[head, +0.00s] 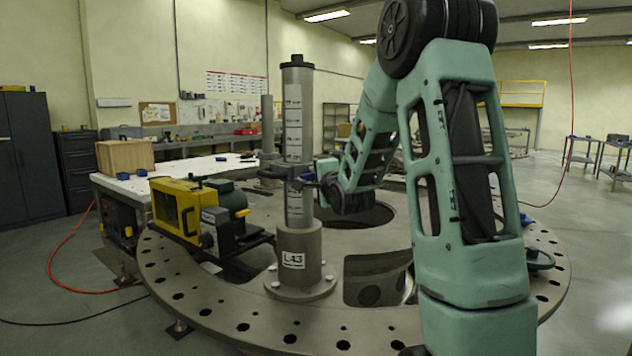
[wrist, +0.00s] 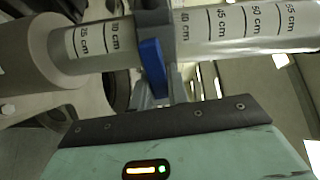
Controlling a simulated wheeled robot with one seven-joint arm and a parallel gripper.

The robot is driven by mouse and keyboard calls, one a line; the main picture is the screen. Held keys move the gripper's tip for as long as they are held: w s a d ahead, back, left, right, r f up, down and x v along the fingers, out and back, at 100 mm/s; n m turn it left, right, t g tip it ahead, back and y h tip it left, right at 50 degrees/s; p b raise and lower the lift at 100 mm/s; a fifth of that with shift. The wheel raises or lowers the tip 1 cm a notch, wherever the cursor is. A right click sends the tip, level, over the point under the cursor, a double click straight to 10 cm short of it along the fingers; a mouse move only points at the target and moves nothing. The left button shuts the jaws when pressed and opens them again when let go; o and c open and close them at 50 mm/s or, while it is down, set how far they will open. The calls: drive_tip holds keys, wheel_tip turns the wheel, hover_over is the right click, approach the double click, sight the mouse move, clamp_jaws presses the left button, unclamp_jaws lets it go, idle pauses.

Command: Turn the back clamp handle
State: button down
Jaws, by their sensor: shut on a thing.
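A grey graduated post (head: 295,140) stands upright in a round base marked L43 in the head view. A dark clamp collar (head: 284,171) sits around it; the collar (wrist: 154,22) also shows in the wrist view, between the centimetre marks. The collar's blue handle (wrist: 152,68) hangs across its near side in the wrist view. My gripper (head: 311,178) reaches the collar from the right. My gripper (wrist: 160,90) is shut on the blue handle; its fingertips are partly hidden behind the handle and my wrist housing.
A second post (head: 267,125) stands farther back. A yellow and black machine (head: 180,208) sits left of the near post on the ring plate (head: 330,325), which has holes. A white bench (head: 170,182) with a wooden box (head: 125,156) lies behind it.

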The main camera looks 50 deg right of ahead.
drive_tip(key=shift+f+m, duration=0.1)
drive_tip(key=shift+m, duration=0.5)
drive_tip(key=c, duration=1.4)
unclamp_jaws()
drive_tip(key=shift+o, duration=0.2)
